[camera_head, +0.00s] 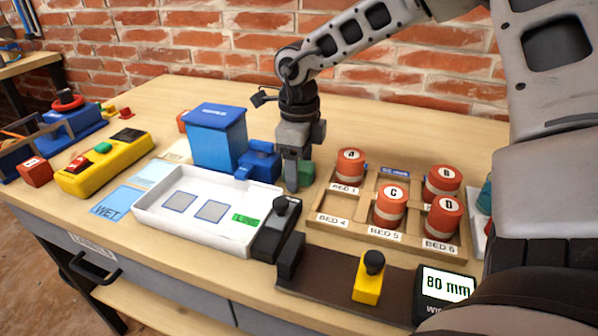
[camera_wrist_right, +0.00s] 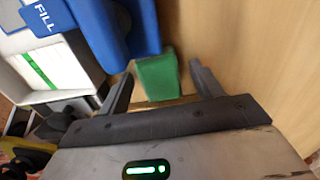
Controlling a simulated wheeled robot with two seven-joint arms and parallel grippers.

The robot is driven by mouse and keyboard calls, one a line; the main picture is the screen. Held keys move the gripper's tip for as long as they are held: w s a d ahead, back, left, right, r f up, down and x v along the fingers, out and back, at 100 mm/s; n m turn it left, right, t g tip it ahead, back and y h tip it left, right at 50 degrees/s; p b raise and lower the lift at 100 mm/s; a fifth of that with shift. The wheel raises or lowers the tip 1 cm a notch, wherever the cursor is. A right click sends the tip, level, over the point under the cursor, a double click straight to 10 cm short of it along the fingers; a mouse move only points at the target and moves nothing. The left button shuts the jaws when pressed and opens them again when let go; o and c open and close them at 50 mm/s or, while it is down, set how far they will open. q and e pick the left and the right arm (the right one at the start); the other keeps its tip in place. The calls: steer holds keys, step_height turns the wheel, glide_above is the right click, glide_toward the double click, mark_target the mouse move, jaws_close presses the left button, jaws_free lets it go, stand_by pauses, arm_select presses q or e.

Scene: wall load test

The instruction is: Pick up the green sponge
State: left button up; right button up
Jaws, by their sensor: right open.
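The green sponge (camera_head: 307,173) is on the table, partly hidden behind my right gripper (camera_head: 292,187) in the head view. In the right wrist view the sponge (camera_wrist_right: 157,77) shows as a green block between the two fingers of my right gripper (camera_wrist_right: 162,68). The fingers are open and spread to either side of it, with a gap on the right side. I cannot tell how far the fingertips are above the table. My left gripper is not in view.
A blue bin (camera_head: 217,139) and a smaller blue block (camera_head: 258,163) stand left of the sponge. A white tray (camera_head: 163,219) lies in front of them. A wooden rack (camera_head: 334,231) with red lettered cylinders is to the right. Bare table (camera_head: 240,93) lies behind.

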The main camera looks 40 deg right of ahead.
steer(key=c, duration=1)
steer(key=shift+c, duration=0.2)
step_height(320, 180, up, 9)
steer(key=shift+p, duration=0.4)
steer(key=shift+r, duration=0.5)
